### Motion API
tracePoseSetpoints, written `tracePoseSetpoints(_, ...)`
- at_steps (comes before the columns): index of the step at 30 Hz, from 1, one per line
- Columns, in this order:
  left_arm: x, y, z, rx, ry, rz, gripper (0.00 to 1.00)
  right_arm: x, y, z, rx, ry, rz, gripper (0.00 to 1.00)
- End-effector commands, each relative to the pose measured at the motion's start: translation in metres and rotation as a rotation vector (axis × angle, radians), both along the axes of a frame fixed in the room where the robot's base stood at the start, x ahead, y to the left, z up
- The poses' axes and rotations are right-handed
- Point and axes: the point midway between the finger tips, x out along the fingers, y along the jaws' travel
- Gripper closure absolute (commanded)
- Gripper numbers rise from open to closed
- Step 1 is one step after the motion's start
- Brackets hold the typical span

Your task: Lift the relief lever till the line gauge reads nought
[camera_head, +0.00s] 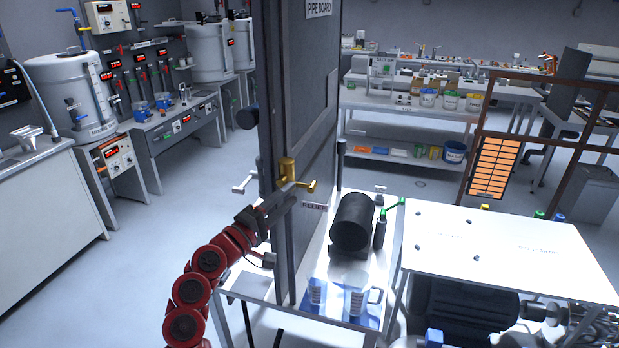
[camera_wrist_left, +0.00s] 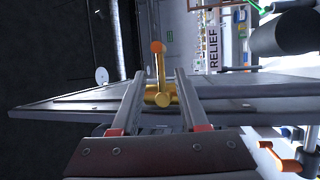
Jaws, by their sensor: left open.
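The brass relief lever (camera_head: 290,178) is on the edge of the dark upright pipe board (camera_head: 308,110), beside a RELIEF label (camera_head: 314,206). In the left wrist view the lever (camera_wrist_left: 159,72) stands between the two fingers of my left gripper (camera_wrist_left: 160,76), with a gap on each side. My left gripper (camera_head: 287,197) is open at the lever and its red arm comes up from the lower left. The RELIEF label also shows in the left wrist view (camera_wrist_left: 213,50). I cannot make out a line gauge reading. My right gripper is not in view.
A bench with a black cylinder (camera_head: 352,222), a green-handled valve (camera_head: 393,206) and clear jugs (camera_head: 356,298) stands right of the board. A white-topped table (camera_head: 510,250) is further right. A silver lever (camera_head: 245,182) sits left of the brass one. Floor at left is clear.

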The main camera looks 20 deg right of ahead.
Motion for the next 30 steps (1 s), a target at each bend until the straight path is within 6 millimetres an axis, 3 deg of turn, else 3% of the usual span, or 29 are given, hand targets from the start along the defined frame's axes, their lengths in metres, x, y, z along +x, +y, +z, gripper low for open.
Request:
tracePoseSetpoints(6,0.024,-0.039,0.006,0.002,-0.001,-0.005,0.56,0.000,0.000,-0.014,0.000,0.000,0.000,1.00)
tracePoseSetpoints(12,0.038,-0.059,0.011,0.000,-0.002,-0.001,0.56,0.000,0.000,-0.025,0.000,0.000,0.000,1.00)
tracePoseSetpoints(26,0.045,-0.068,0.014,0.000,0.002,0.002,0.56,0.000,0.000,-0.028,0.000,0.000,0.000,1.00)
tracePoseSetpoints(27,0.045,-0.068,0.014,0.000,0.002,0.002,0.58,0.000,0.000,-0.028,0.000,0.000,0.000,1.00)
tracePoseSetpoints(30,0.045,-0.068,0.014,0.000,0.002,0.002,0.76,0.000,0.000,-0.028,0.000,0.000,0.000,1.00)
